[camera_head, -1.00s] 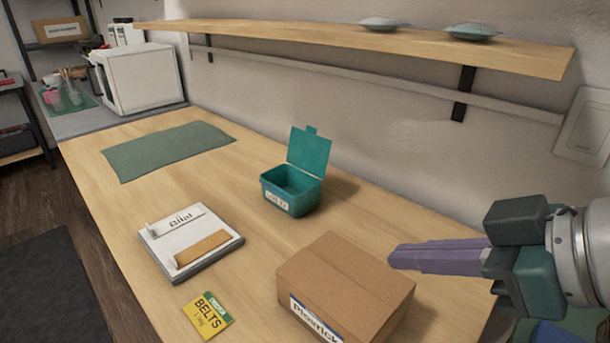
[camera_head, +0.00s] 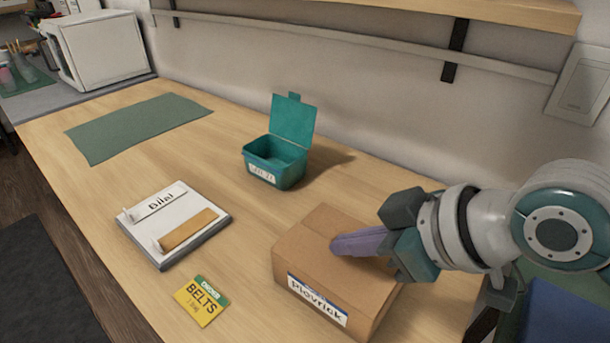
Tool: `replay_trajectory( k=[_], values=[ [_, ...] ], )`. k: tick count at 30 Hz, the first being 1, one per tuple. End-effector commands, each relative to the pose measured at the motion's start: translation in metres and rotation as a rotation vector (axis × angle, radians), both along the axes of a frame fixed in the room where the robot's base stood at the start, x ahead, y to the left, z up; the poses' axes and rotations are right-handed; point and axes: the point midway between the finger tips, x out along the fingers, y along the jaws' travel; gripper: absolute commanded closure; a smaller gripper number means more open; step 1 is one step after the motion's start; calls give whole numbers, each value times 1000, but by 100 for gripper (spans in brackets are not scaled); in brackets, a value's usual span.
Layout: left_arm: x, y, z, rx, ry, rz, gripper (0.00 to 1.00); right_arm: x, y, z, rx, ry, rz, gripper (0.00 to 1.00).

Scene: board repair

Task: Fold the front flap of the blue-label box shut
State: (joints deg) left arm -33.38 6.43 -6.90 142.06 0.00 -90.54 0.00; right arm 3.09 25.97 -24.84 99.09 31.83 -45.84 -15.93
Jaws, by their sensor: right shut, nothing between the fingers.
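The blue-label box (camera_head: 300,258) is a brown cardboard box at the front right of the table, its blue-and-white label on the near side. Its top looks flat and closed; no raised flap shows in this view. My right gripper (camera_head: 336,245) is shut and empty, its purple fingers over the top of the box, pointing left. Whether the fingertips touch the cardboard I cannot tell. The gripper and wrist hide the right part of the top. My left gripper is not in view.
An open teal box (camera_head: 275,174) with a raised lid stands behind. A white board with a label (camera_head: 165,208) and a yellow BELTS card (camera_head: 202,301) lie to the left. A green mat (camera_head: 138,127) lies farther back. A wall shelf (camera_head: 480,12) runs above the table.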

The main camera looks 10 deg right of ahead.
Motion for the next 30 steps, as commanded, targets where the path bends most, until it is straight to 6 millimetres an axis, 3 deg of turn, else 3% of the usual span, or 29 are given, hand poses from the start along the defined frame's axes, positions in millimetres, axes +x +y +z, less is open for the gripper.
replay_trajectory(
  k=[4,15,21,30],
  values=[
    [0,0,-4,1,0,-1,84,0,-1,-11,-1,0,-1,100],
    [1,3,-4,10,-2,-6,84,0,-1,-13,-1,0,-1,100],
    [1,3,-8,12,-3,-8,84,3,-4,-27,-1,2,0,100],
    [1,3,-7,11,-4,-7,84,0,-6,-29,-8,12,0,100]
  ],
)
